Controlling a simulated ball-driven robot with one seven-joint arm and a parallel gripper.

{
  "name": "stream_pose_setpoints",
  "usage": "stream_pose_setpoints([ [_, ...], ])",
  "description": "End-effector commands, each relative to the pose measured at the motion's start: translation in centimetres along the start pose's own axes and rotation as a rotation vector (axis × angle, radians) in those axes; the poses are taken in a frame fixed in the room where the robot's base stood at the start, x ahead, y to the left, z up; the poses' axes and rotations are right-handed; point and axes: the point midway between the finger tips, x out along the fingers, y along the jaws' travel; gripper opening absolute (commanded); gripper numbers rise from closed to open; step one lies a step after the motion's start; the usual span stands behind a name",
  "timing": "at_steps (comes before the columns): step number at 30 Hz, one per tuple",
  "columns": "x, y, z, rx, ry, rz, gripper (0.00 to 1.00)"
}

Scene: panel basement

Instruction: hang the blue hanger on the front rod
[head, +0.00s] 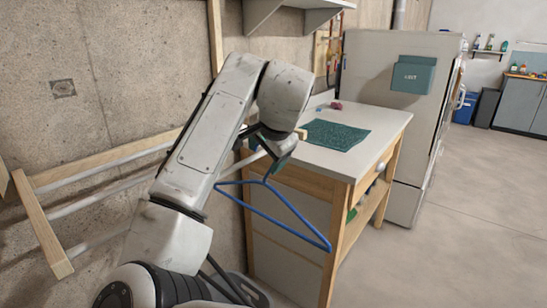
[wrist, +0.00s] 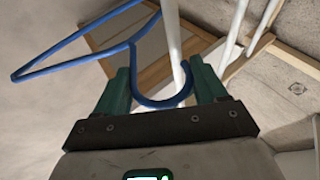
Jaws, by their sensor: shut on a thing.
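The blue hanger (head: 326,246) hangs tilted from my gripper (head: 276,157), in front of the worktable in the head view. The wrist view shows its hook (wrist: 160,104) between the two green fingers of my gripper (wrist: 163,88), which is shut on it. A white rod (wrist: 171,42) shows within the curve of the hook there. I cannot tell whether the hook is around the rod or only lines up with it. In the head view the front rod (head: 96,243) runs from the wooden rack behind my arm, which hides its middle.
The wooden wall rack (head: 44,225) has two more white rods, one at mid-depth (head: 100,193) and one nearer the wall (head: 90,171). The worktable (head: 375,121) with a green mat (head: 336,135) stands close beside the hanger. Open floor (head: 450,245) lies to the right.

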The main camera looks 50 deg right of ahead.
Motion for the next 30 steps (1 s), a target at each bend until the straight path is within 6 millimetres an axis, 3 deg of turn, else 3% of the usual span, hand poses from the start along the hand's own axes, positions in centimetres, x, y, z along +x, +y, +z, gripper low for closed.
stream_pose_setpoints([
  [14,1.8,-2.9,0.7,0.000,-0.001,0.000,0.27],
  [30,4.2,-1.3,1.6,0.000,0.001,-0.001,0.27],
])
